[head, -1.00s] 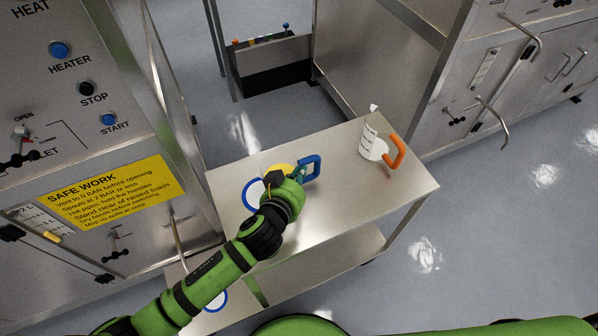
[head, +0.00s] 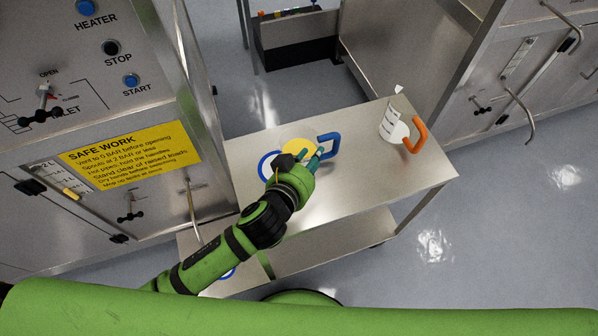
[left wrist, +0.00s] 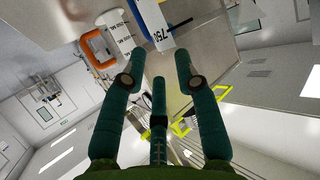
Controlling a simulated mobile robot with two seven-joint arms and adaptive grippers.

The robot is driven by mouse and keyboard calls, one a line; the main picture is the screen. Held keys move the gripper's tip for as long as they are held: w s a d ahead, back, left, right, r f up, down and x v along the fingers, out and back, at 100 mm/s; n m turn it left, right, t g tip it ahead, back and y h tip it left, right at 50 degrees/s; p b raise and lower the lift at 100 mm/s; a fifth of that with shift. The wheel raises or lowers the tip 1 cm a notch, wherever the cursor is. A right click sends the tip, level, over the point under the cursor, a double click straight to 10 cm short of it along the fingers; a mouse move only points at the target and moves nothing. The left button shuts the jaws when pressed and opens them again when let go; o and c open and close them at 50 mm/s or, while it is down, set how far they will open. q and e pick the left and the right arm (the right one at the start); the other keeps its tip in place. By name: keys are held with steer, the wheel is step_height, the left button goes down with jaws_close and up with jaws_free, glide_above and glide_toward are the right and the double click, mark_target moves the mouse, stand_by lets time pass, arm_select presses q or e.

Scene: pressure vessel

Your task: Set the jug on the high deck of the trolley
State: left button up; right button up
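My right gripper is out of view.
A white jug with an orange handle (head: 417,136) stands at the deck's right end. The trolley's lower shelf (head: 330,245) is below. A steel control cabinet with a yellow sign (head: 130,168) stands close on the left, another unit at upper right.

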arm_select(q)
steer(key=v, duration=0.8)
steer(key=shift+b, duration=0.45)
steer(key=shift+w, duration=0.1)
steer(key=s+a+f+n+g+y, duration=0.1)
steer(key=s+a+f+g+y, duration=0.1)
steer(key=s+a+f+g, duration=0.55)
steer(key=s+a+f+n+g+y, duration=0.25)
steer(key=s+a, duration=0.25)
steer(key=a, duration=0.5)
step_height(320, 180, down, 24)
steer(key=s+m, duration=0.1)
steer(key=s, duration=0.1)
steer(key=s+a+f+g+b, duration=0.1)
steer(key=s+a+f, duration=0.1)
steer(key=s+f, duration=1.2)
steer(key=shift+s, duration=0.4)
